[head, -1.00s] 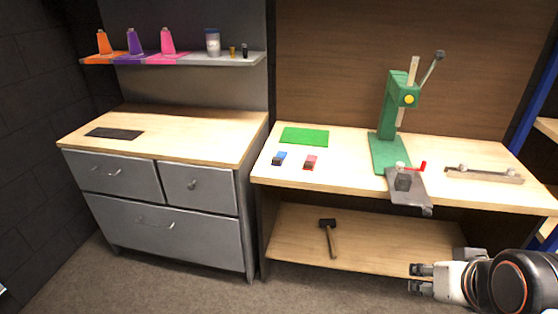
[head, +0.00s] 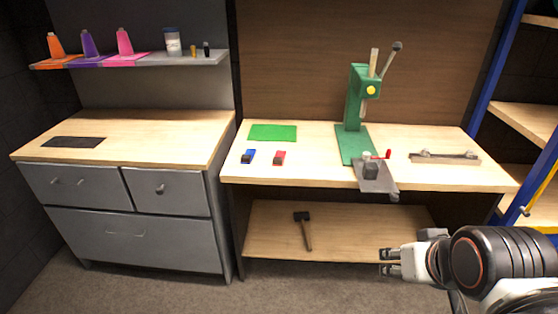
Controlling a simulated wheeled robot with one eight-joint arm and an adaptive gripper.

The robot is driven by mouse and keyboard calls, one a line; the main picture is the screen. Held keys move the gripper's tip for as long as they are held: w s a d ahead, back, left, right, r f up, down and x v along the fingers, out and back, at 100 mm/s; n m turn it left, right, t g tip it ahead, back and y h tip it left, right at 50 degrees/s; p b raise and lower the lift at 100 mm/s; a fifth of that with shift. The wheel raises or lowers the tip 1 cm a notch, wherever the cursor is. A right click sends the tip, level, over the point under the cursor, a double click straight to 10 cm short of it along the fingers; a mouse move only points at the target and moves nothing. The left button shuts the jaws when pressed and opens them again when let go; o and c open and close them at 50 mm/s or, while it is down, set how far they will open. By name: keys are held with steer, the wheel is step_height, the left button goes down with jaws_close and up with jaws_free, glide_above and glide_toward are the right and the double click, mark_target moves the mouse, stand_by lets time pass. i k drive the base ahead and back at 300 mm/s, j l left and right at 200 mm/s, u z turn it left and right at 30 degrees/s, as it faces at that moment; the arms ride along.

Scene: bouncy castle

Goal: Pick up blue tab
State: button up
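The blue tab (head: 248,156) is a small blue and dark piece lying on the light wooden workbench (head: 320,174), near its left front part. A similar red tab (head: 279,157) lies just to its right, apart from it. My gripper (head: 384,262) is at the lower right, in front of the bench and lower than its top in the picture. It points left, well away from the blue tab. Its two fingers show a gap between them, with nothing in it.
A green mat (head: 272,132) lies behind the tabs. A green press (head: 356,110) and a grey vise (head: 374,175) stand to the right on the bench. A hammer (head: 304,228) lies on the lower shelf. Grey drawers (head: 130,215) stand left. The floor in front is clear.

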mark_target(246, 158)
steer(key=i+j, duration=0.55)
steer(key=j, duration=0.15)
steer(key=i+j, duration=0.5)
steer(key=j, duration=0.15)
steer(key=i+j, duration=0.55)
steer(key=j, duration=0.15)
